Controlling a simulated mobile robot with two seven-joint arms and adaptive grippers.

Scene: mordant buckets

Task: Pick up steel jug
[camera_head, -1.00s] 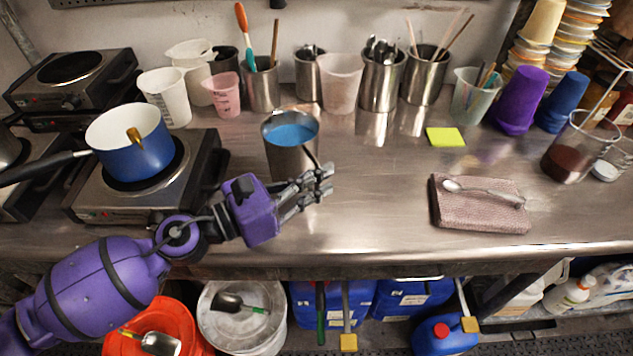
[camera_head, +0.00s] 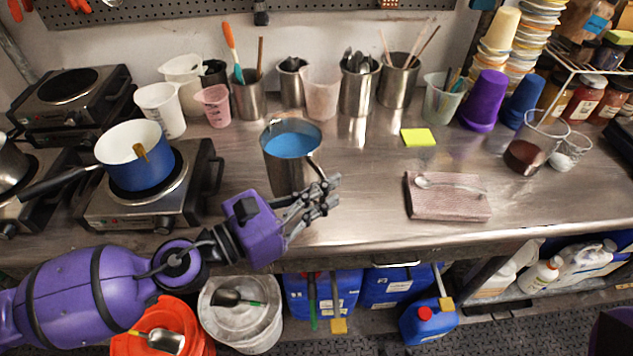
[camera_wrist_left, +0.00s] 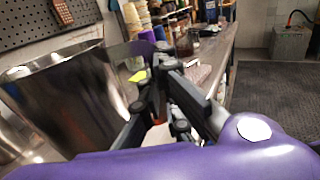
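The steel jug (camera_head: 283,176) stands upright on the steel counter, with blue liquid (camera_head: 290,145) inside. Its handle (camera_head: 316,166) is on the right, partly behind my fingers in the head view. My left gripper (camera_head: 331,194) is at the jug's right front side, fingers apart and pointing right. In the left wrist view the jug (camera_wrist_left: 75,95) fills the left side, and the gripper's fingers (camera_wrist_left: 160,82) are spread beside it. No grip on the handle shows; I cannot tell whether they touch. My right gripper is not in view.
A blue pot (camera_head: 137,172) sits on a hot plate (camera_head: 125,212) to the left. Steel containers (camera_head: 359,90) and plastic cups line the back. A folded pink cloth (camera_head: 445,202) with a spoon lies to the right. Bare counter lies between the jug and the cloth.

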